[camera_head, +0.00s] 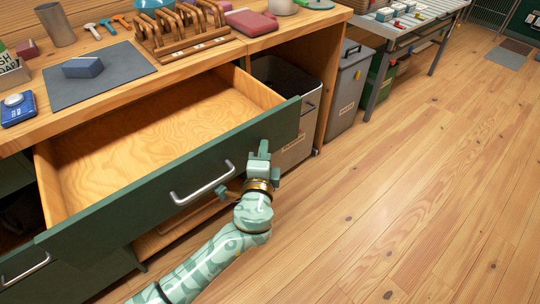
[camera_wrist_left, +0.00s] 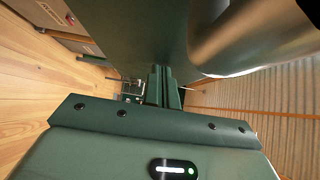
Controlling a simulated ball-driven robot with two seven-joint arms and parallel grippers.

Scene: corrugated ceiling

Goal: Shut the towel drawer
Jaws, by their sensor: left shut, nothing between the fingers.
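The drawer with a dark green front (camera_head: 140,205) is pulled well out from under the wooden bench. Its plywood inside (camera_head: 150,140) looks empty, with no towel in sight. A silver bar handle (camera_head: 202,190) is on its front, and it looms large in the left wrist view (camera_wrist_left: 235,40). My left gripper (camera_head: 263,148) is shut and empty, close to the right part of the drawer front, right of the handle. Its closed fingers also show in the left wrist view (camera_wrist_left: 160,85). I cannot tell whether they touch the front. My right gripper is not in view.
The bench top (camera_head: 120,78) carries a grey mat, a wooden rack, tools and a metal cup. A lower green drawer with a handle (camera_head: 25,270) is at bottom left. Grey bins (camera_head: 348,90) stand right of the drawer. The wooden floor (camera_head: 400,190) at right is clear.

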